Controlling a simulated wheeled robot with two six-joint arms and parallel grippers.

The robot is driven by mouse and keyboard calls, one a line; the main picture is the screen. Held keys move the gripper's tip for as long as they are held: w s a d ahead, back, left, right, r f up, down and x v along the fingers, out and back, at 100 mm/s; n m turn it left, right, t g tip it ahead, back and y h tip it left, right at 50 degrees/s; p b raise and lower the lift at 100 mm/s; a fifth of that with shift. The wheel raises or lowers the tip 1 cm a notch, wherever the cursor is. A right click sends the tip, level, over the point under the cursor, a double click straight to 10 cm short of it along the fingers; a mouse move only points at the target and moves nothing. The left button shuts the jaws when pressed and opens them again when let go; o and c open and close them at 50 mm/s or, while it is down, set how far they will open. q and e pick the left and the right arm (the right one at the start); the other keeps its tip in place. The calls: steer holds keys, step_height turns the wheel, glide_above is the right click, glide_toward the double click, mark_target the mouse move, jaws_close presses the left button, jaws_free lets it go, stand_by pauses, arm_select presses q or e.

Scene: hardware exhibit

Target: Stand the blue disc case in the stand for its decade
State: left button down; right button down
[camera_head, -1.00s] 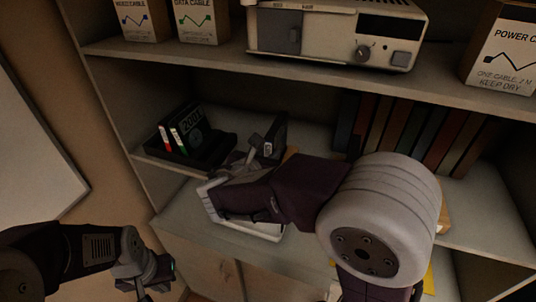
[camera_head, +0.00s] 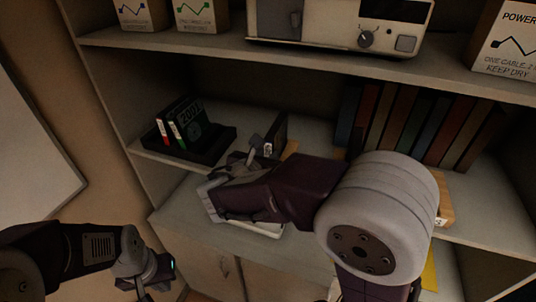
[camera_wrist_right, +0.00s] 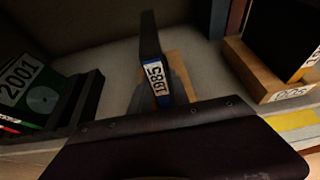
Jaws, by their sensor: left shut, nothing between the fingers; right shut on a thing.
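The disc case (camera_wrist_right: 152,60) stands upright in the right wrist view, dark-sided with a blue edge and a white 1985 label. It also shows as a thin dark slab in the head view (camera_head: 278,133). My right gripper (camera_head: 257,152) is shut on it over the middle of the shelf; its fingertips are largely hidden. A wooden stand (camera_wrist_right: 185,70) shows right behind the case; whether they touch is unclear. Another wooden stand (camera_wrist_right: 262,84) is at the right. My left gripper (camera_head: 146,288) is shut and empty, low at left.
A row of books (camera_head: 420,125) stands at the back right of the shelf. A beige device (camera_head: 340,25) and cable boxes (camera_head: 195,14) are on the shelf above. Bare shelf shows between the black stand and the case.

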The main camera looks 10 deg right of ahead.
stand_by(0.3)
steer(key=c, duration=1.2)
jaws_free()
steer(key=shift+o, duration=0.2)
steer(key=s+a+p, duration=0.1)
steer(key=s+a, duration=0.3)
steer(key=s, duration=0.2)
steer(key=shift+s+a, duration=0.25)
steer(key=shift+s, duration=0.1)
steer(key=shift+f, duration=0.1)
